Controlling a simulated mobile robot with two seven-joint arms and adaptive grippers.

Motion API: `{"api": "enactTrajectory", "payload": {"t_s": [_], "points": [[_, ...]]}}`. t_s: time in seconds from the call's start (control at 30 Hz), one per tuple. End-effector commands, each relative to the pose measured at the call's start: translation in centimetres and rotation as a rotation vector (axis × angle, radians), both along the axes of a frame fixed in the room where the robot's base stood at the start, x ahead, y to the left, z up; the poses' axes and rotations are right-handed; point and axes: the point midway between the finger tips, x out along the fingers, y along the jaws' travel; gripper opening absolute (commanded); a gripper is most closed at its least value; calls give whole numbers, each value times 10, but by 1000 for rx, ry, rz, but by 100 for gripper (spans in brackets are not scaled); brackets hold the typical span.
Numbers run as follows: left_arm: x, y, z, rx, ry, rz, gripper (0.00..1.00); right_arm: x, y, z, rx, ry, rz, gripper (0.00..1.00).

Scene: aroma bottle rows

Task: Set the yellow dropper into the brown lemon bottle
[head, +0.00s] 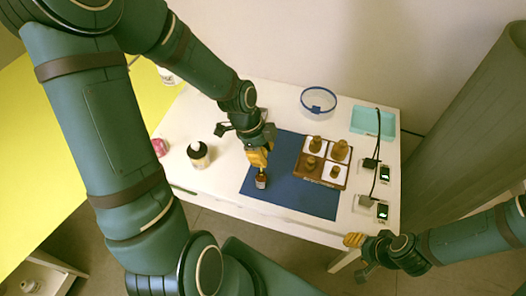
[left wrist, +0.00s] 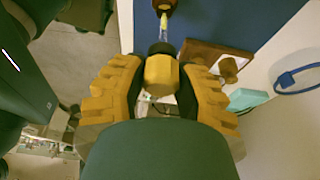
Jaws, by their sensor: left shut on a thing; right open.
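The yellow dropper (left wrist: 161,75) is held by its bulb between the fingers of my left gripper (left wrist: 158,88); the head view shows this gripper (head: 257,157) over the blue mat (head: 296,200). The dropper's dark collar and pale yellow tube point toward a small brown bottle (left wrist: 166,4) at the top edge of the left wrist view. In the head view this bottle (head: 261,182) stands on the mat just below the gripper. The tube's tip lies at the bottle mouth; I cannot tell how far inside it is. My right gripper (head: 355,243) is open and empty near the table's front right edge.
A wooden tray (head: 324,160) with several brown bottles stands on the mat to the right.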

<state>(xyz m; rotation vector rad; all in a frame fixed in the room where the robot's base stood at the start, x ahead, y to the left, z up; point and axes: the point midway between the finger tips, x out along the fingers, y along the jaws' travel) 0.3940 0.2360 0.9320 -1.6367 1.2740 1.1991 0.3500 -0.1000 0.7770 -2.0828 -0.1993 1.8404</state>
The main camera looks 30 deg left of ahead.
Motion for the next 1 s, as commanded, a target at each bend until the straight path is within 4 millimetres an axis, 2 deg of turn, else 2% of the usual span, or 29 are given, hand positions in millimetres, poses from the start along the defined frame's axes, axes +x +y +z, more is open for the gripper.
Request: {"api": "enactTrajectory", "payload": {"t_s": [1.0], "points": [[0,0,-34,0,1,1,25,0,0,-26,0,0,0,50]]}}
